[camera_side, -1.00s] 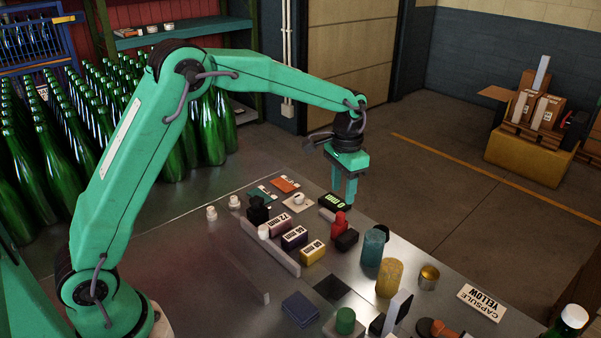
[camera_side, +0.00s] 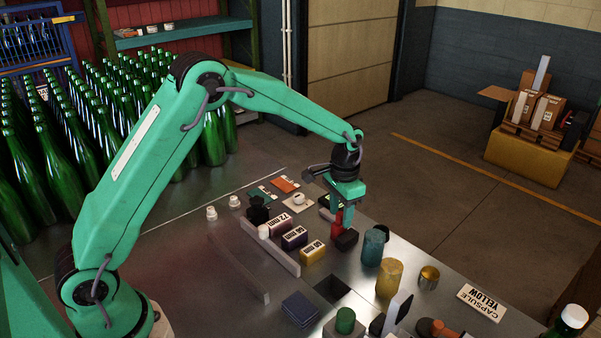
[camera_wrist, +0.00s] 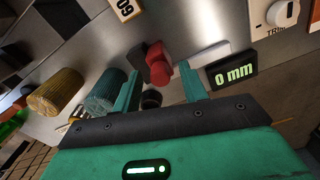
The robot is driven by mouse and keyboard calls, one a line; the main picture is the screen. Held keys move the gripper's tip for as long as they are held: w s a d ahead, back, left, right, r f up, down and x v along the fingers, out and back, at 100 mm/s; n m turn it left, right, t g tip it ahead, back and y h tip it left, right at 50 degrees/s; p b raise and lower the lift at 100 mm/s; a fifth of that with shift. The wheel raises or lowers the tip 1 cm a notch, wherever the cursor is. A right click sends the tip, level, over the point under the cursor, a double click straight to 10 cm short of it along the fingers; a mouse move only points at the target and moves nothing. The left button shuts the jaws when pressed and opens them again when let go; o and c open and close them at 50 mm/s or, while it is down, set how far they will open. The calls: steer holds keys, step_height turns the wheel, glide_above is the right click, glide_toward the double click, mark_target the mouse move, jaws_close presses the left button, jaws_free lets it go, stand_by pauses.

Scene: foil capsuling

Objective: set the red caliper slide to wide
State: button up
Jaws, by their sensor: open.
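The red caliper slide (camera_side: 338,228) sits by a black block (camera_side: 346,239) on the metal table. In the wrist view the red slide (camera_wrist: 158,68) lies just beyond and between the fingers. In the wrist view my gripper (camera_wrist: 158,88) is open, one finger on each side of the slide. I cannot tell whether a finger touches it.
Labelled blocks, including a yellow one (camera_side: 312,252), stand behind a grey rail (camera_side: 272,250). A teal cylinder (camera_side: 373,247) and a yellow cylinder (camera_side: 389,278) stand to the right. A white knob (camera_side: 298,197) is behind left.

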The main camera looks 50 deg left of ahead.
steer(key=shift+f, duration=0.2)
jaws_close()
steer(key=a, duration=0.8)
jaws_free()
steer(key=shift+r, duration=0.1)
